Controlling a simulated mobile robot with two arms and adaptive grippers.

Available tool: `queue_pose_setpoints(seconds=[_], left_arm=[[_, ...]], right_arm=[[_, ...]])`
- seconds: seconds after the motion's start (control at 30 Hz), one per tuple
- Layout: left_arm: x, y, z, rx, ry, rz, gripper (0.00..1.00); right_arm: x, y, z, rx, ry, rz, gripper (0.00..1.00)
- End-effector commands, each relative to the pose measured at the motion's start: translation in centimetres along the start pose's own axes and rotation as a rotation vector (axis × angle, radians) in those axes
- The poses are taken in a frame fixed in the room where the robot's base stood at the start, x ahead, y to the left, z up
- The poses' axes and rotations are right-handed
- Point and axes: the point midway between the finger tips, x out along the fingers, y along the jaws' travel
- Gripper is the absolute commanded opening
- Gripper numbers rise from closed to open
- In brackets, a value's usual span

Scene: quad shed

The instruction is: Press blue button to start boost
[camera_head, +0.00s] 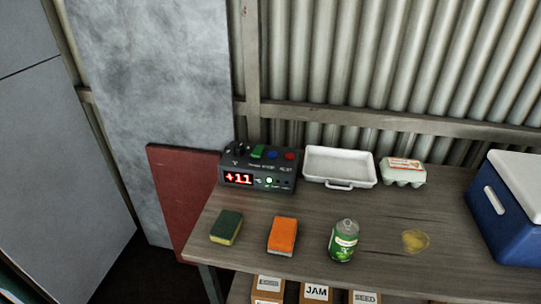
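A dark grey control box (258,168) stands at the back left of the wooden table. A blue button (272,155) is on its sloped top, between a green rocker-like switch (257,152) and a red button (290,155). A red lit display (238,179) on the front reads +11, and a small green-white light (269,181) glows beside it. The labels are too small to read surely. Neither of my grippers is in view.
On the wooden table (380,230) are a green-yellow sponge (226,228), an orange sponge (283,236), a green can (343,241), a white tray (340,167), an egg carton (403,171) and a blue cooler (510,212). A yellowish spot (415,240) lies right of the can. Boxes stand below.

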Motion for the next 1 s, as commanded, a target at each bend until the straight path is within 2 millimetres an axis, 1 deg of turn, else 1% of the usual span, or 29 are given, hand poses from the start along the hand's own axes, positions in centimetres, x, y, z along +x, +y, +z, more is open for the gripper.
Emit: queue_pose_setpoints(seconds=[0.33, 0.37, 0.4, 0.47, 0.5, 0.53, 0.57, 1.0], left_arm=[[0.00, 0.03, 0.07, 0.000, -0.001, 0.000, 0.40], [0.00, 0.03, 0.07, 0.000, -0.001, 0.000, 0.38], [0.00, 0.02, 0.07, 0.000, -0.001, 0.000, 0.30], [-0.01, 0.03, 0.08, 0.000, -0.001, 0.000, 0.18], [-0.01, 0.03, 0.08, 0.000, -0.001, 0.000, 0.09], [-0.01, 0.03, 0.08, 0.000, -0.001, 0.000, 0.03], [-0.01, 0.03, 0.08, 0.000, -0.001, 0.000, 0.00], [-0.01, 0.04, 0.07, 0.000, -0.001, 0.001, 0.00]], right_arm=[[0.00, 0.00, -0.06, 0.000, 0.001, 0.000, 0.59], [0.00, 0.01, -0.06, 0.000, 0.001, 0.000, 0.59], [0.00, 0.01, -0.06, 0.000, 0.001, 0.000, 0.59], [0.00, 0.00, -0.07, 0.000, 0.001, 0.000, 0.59], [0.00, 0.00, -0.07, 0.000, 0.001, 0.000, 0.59], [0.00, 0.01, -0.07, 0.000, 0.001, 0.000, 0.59], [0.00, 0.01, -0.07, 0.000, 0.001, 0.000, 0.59], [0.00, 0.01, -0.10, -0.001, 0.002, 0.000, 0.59]])
